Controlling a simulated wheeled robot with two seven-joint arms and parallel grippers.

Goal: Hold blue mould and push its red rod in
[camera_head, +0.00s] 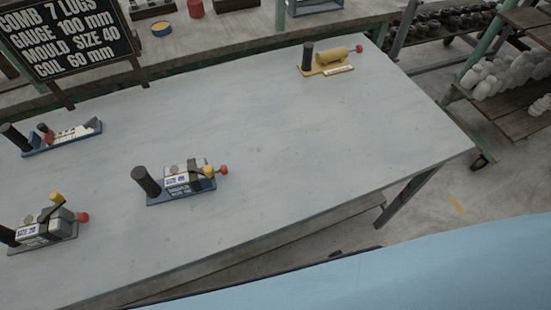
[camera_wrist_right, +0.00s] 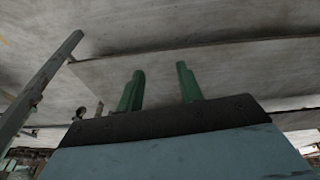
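A mould on a blue base (camera_head: 180,195) lies near the middle of the grey table (camera_head: 270,150), with an upright black handle at its left end. Another blue-based piece (camera_head: 62,139) with a black handle and a small red part lies at the left. My right gripper (camera_wrist_right: 160,70) shows two green fingers set apart, with nothing between them, beneath a grey surface. Neither gripper shows in the head view.
A grey mould with yellow and red knobs (camera_head: 48,226) stands at the front left. A yellow piece with a red knob (camera_head: 325,62) lies at the back. A black sign (camera_head: 70,38) reads "MOULD SIZE 40". The table's right half is mostly clear.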

